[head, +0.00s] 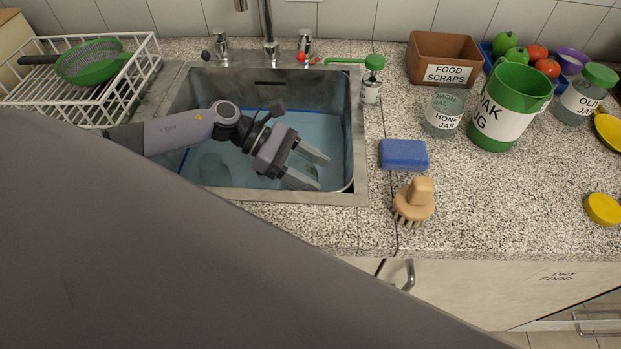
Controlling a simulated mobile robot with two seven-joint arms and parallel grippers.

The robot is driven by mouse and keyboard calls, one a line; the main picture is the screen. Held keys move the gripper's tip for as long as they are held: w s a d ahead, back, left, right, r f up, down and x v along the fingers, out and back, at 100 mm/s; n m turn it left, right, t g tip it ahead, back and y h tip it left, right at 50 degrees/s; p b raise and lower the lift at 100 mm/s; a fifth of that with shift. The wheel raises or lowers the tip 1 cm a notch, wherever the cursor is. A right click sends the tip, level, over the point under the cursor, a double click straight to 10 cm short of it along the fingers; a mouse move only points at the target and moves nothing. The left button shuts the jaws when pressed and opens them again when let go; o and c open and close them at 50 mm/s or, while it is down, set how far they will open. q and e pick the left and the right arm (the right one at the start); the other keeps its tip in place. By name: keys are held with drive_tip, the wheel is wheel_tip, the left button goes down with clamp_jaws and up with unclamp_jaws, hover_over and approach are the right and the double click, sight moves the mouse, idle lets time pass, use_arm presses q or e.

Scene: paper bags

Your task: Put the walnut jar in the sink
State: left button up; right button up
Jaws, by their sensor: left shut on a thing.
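My left gripper (316,172) reaches into the sink (360,140) from the left, with its fingers pointing right, near the sink's right wall. It is shut on a clear, glassy thing that shows only faintly between the fingers; I cannot read a label on it, so I cannot tell for sure that it is the walnut jar. My right gripper is not in view.
A honey jar (443,110), a green-and-white jug (508,108) and a food scraps box (443,58) stand right of the sink. A blue sponge (404,154) and a brush (414,203) lie nearer. A dish rack (140,75) is at left. The front-right counter is mostly clear.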

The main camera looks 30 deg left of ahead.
use_arm(q)
drive_tip(key=shift+f, duration=2.05)
drive_tip(key=shift+f+b, duration=0.2)
drive_tip(key=shift+b, duration=0.1)
drive_tip(key=o, duration=1.5)
drive_tip(key=shift+r, duration=0.1)
